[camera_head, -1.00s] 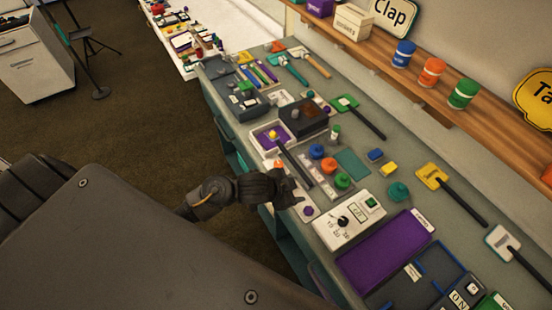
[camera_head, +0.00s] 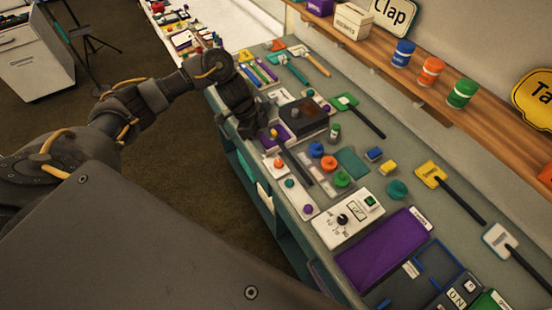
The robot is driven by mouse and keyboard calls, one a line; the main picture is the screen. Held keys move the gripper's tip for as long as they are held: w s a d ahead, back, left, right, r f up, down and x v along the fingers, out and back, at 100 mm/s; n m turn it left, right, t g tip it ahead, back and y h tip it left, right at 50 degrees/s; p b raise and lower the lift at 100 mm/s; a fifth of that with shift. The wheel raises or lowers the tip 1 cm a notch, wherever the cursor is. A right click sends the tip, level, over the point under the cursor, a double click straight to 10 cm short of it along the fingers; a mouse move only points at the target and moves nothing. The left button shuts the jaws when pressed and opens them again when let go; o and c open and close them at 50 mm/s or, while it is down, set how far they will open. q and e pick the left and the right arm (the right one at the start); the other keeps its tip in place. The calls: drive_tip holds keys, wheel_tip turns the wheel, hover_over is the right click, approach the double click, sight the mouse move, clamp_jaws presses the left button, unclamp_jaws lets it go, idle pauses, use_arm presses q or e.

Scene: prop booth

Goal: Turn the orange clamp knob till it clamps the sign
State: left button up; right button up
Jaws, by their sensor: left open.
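An orange round knob (camera_head: 329,163) sits between a blue knob (camera_head: 315,150) and a green knob (camera_head: 342,179) on a pale plate on the bench. A smaller orange knob (camera_head: 278,163) stands on a white strip near the front edge; I cannot tell for certain which is the clamp knob. A sign with a dark handle (camera_head: 298,166) lies beside the pale plate; whether it is clamped is unclear. My left gripper (camera_head: 252,128) is open and points down at the bench's front edge, left of both orange knobs. It hides part of the bench there. My right gripper is out of view.
A dark box (camera_head: 304,115) stands close right of my left gripper. A white dial box (camera_head: 348,219) and a purple panel (camera_head: 384,248) lie nearer. Several stick signs, such as a yellow one (camera_head: 431,174), lie along the back. The floor (camera_head: 185,190) left of the bench is clear.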

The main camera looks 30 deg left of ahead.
sight(278, 162)
use_arm(q)
drive_tip(key=p+x, duration=0.1)
drive_tip(key=x, duration=0.9)
drive_tip(key=shift+d+f, duration=0.15)
drive_tip(key=c, duration=1)
drive_tip(key=shift+w, duration=0.1)
